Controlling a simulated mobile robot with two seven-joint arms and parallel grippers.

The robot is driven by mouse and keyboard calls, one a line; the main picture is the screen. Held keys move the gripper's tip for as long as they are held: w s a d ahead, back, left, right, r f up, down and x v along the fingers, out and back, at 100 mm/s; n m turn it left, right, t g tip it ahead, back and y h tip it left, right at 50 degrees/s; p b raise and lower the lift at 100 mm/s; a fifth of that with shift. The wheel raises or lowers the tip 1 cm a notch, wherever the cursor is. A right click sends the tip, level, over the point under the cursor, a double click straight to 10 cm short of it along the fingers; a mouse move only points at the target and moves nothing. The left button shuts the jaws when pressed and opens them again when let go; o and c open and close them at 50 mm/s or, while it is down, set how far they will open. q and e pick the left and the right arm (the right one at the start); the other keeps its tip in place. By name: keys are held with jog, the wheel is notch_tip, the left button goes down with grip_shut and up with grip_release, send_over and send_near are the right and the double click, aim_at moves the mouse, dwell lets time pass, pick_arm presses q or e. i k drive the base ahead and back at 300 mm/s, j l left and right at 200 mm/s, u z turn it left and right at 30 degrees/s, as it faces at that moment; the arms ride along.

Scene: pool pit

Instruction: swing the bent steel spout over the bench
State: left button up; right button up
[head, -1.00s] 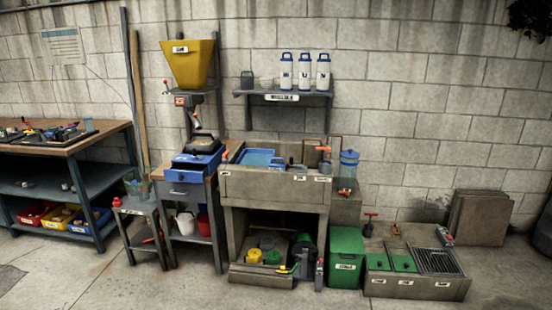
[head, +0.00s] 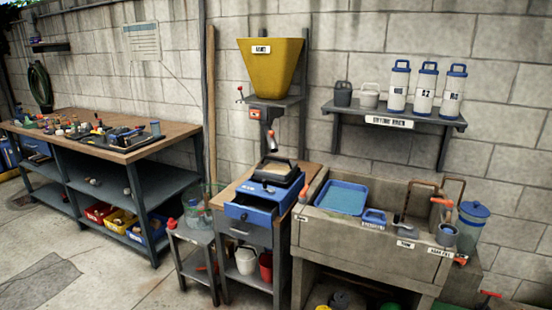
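A bent grey steel spout (head: 267,139) hangs under the yellow hopper (head: 269,66) on its wall bracket. It ends a little above the blue boxed unit (head: 265,194) on the narrow wooden-topped stand. A long workbench (head: 150,146) with a wooden top stands to the left, apart from the spout. Two brown bent pipes (head: 452,183) also rise at the back of the concrete sink on the right; the picture does not show whether they are steel. Neither of my grippers is in view.
The concrete sink (head: 365,251) stands right of the stand, holding a blue tray (head: 342,198). A small side table (head: 193,234) stands in front of the stand's left side. A shelf (head: 395,115) holds several bottles. The floor (head: 100,270) at the front left is mostly clear.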

aim_at(267, 125)
jog(key=i+j+z, duration=0.25)
jog(key=i+j, duration=0.15)
jog(key=i+j+z, duration=0.25)
jog(key=i+j, duration=0.15)
jog(key=j, duration=0.1)
